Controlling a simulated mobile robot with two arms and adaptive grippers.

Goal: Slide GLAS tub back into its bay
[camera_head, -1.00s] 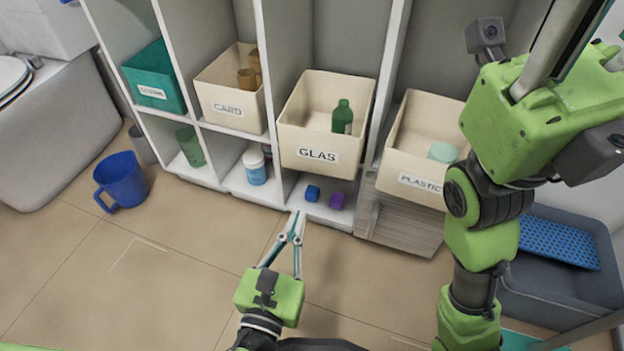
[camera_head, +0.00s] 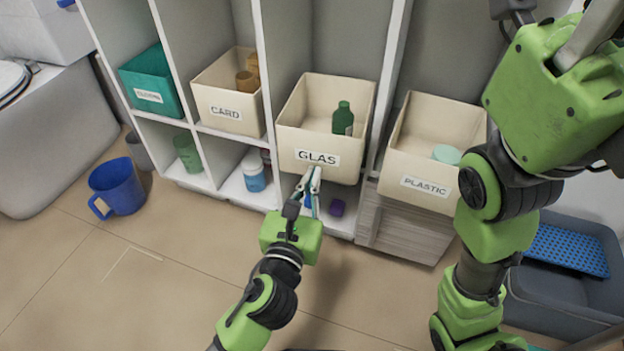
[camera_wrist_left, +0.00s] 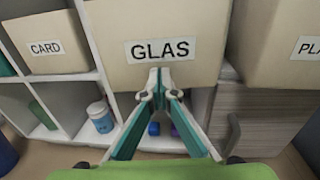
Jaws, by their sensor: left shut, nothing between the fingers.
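The cream GLAS tub (camera_head: 347,172) sits in its bay of the white shelf, its front sticking out past the dividers. It holds a green bottle (camera_head: 342,118). My left gripper (camera_head: 313,172) is shut and empty, its tips just under the GLAS label at the front wall. In the left wrist view the tips (camera_wrist_left: 155,84) lie against or just short of the GLAS tub's front (camera_wrist_left: 110,72); I cannot tell if they touch. Part of my right gripper (camera_head: 588,38) shows at the upper right; its fingertips are cut off.
The CARD tub (camera_head: 212,118) stands left of the GLAS tub, the PLASTIC tub (camera_head: 398,189) right. Below are a white jar (camera_head: 254,175) and a purple block (camera_head: 337,208). A blue mug (camera_head: 118,188) stands on the floor. The floor's front left is clear.

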